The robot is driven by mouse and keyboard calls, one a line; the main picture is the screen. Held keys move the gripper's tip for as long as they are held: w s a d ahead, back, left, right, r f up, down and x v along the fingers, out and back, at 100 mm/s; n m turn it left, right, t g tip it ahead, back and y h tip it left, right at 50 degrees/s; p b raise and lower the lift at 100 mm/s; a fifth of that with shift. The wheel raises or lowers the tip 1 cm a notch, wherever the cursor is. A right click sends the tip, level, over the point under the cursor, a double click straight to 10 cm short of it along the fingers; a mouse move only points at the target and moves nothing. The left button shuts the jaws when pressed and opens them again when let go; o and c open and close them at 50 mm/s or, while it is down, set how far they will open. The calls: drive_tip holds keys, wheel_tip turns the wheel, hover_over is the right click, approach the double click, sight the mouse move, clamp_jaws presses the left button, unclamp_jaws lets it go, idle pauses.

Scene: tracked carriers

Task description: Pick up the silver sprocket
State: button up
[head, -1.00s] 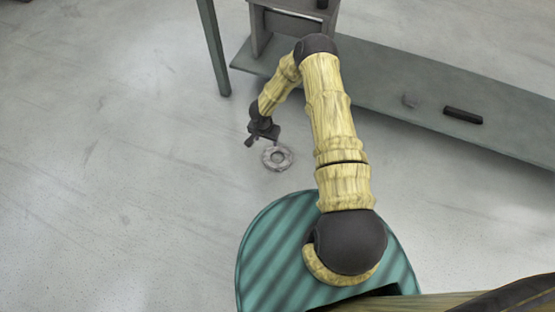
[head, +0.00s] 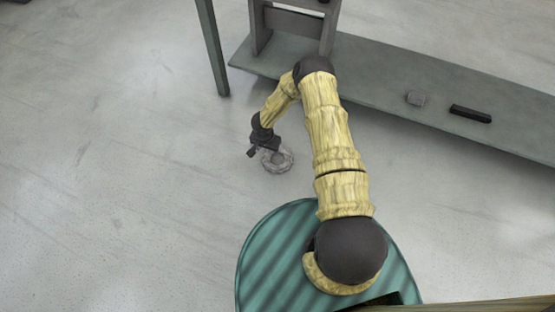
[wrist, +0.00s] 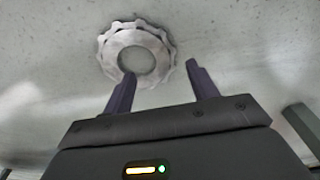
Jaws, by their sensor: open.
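The silver sprocket (head: 278,161) is a toothed ring with a round hole, lying flat on the pale floor in the head view. The sprocket lies beyond the fingertips, and nothing is between the fingers.
A long grey-green shelf board (head: 390,92) runs across the upper right. A grey upright frame (head: 293,22) and a dark post (head: 212,48) stand behind my arm. The floor at left is clear.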

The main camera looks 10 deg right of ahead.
sight(267, 155)
drive_tip(key=shift+w+f+b, duration=0.2)
drive_tip(key=shift+f+b, duration=0.6)
drive_tip(key=shift+f, duration=0.05)
drive_tip(key=shift+w+f+b, duration=0.15)
drive_tip(key=shift+f+b, duration=0.6)
drive_tip(key=shift+f, duration=0.15)
drive_tip(key=shift+w+f+b, duration=0.2)
drive_tip(key=shift+f+b, duration=0.6)
drive_tip(key=shift+f, duration=0.05)
drive_tip(key=shift+r, duration=0.1)
clamp_jaws()
wheel_tip(267, 155, up, 10)
drive_tip(key=p, duration=0.6)
drive_tip(key=shift+p, duration=0.4)
